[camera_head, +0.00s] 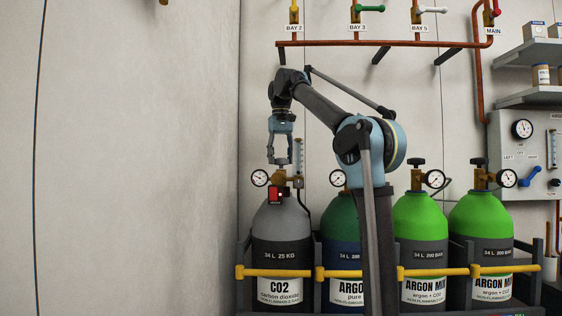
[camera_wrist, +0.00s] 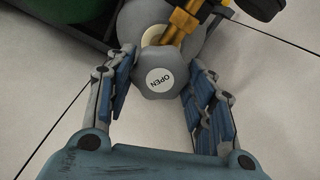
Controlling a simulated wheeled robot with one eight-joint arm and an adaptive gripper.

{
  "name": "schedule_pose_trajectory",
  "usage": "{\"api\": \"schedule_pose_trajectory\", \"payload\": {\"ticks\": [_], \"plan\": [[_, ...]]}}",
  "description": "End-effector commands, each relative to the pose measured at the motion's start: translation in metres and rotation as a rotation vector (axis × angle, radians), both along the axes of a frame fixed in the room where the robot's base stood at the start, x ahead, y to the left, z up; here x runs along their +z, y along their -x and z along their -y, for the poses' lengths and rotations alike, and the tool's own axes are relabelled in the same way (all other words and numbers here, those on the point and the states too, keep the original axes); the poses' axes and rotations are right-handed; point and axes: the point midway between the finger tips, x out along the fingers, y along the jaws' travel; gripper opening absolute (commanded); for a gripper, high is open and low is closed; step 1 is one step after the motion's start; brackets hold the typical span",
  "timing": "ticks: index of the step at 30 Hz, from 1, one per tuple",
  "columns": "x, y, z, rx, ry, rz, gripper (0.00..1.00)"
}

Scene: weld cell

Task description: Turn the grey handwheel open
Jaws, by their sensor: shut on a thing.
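The grey handwheel (camera_wrist: 148,92) sits on top of the grey CO2 cylinder (camera_head: 282,222), with a round white OPEN label facing the wrist camera. My gripper (camera_head: 278,160) points straight down over that cylinder's valve. In the wrist view my gripper (camera_wrist: 161,66) has one finger on each side of the handwheel and is shut on it. The exact contact points are hard to see. In the head view the fingers mostly hide the handwheel.
Green-topped argon cylinders (camera_head: 421,215) stand right, behind a yellow bar (camera_head: 354,273). A copper pipe (camera_head: 385,43) runs above. Left is bare wall.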

Motion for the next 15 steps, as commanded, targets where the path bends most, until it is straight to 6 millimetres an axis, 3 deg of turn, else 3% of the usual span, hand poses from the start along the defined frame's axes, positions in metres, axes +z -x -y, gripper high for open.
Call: {"api": "schedule_pose_trajectory", "payload": {"ticks": [15], "plan": [[-0.0003, 0.0000, 0.0014, 0.487, 0.002, 0.000, 0.25]]}}
